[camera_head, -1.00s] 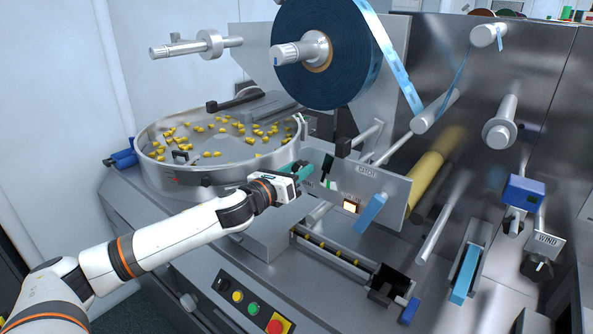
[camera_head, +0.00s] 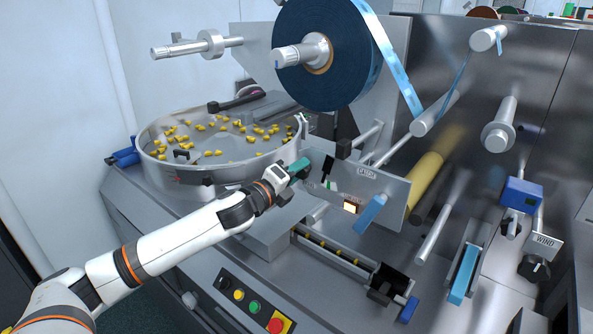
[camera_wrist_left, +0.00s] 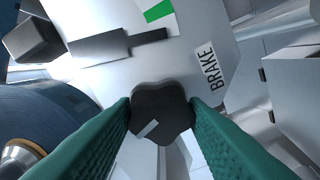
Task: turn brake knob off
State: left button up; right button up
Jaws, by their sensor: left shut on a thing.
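The brake knob (camera_wrist_left: 161,113) is a dark lobed knob with a pale line on its face. It sits on a grey panel beside a white BRAKE label (camera_wrist_left: 212,69) in the left wrist view. My left gripper (camera_wrist_left: 160,118) has its green fingers on either side of the knob and is shut on it. In the head view my left gripper (camera_head: 298,166) is at the left end of the panel (camera_head: 385,187), and the knob is hidden there. My right gripper is not in view.
A large blue film reel (camera_head: 325,60) hangs above the panel. A round bowl (camera_head: 215,175) with yellow pieces stands left of it. A row of buttons (camera_head: 254,307) is on the front below. A WIND knob (camera_head: 533,268) is at the right.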

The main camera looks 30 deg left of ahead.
pick_arm(q)
jog(key=n+p, duration=0.1)
jog(key=n, duration=0.4)
jog(key=n+p, duration=0.2)
jog(key=n, duration=0.4)
jog(key=n+p, duration=0.1)
jog(key=n, duration=0.4)
jog(key=shift+d+f+n+p, duration=0.1)
jog(key=shift+f+n+p, duration=0.2)
jog(key=shift+p, duration=0.1)
jog(key=n+p, duration=0.2)
jog(key=n, duration=0.3)
jog(key=shift+d+f, duration=0.1)
jog(key=o, duration=1)
jog(key=shift+c, duration=0.2)
jog(key=shift+s, duration=0.1)
